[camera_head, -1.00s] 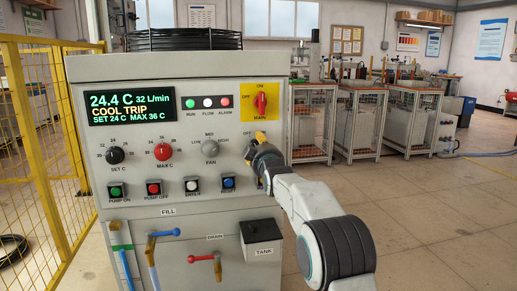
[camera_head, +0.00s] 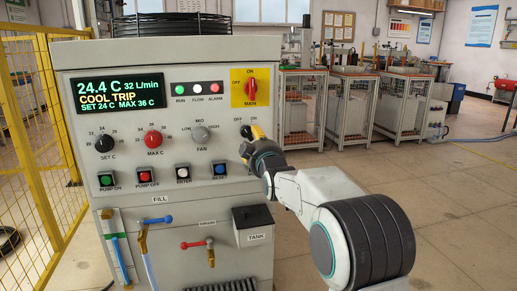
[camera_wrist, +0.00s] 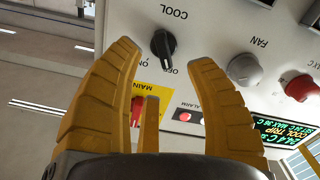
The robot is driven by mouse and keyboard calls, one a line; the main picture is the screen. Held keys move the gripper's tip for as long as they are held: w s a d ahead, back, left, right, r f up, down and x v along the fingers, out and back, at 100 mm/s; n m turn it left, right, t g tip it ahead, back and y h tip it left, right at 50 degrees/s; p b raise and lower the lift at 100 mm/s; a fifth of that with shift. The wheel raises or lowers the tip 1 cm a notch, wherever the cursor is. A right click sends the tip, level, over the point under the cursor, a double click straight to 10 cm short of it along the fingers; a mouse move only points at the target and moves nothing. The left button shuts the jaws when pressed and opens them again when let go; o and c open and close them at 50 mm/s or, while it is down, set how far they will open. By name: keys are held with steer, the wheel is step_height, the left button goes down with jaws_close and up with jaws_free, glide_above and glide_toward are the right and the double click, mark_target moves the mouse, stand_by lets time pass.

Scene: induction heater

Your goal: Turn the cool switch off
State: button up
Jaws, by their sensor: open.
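The cool switch is a black rotary knob (camera_wrist: 163,45) on the grey panel, labelled COOL with ON and OFF marks. In the wrist view it sits just beyond and between my gripper's tips. My gripper (camera_wrist: 164,58) is open, with yellow fingers spread either side of the knob and no clear contact. I cannot tell for sure which mark the knob points to.
The red MAIN switch (camera_head: 250,86) on its yellow plate is just above my gripper. The grey FAN knob (camera_head: 200,134) is to the left, the blue RESET button (camera_head: 219,170) below left. The display (camera_head: 117,94) reads COOL TRIP. Open floor lies right.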

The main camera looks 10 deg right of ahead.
steer(key=shift+s, duration=2.05)
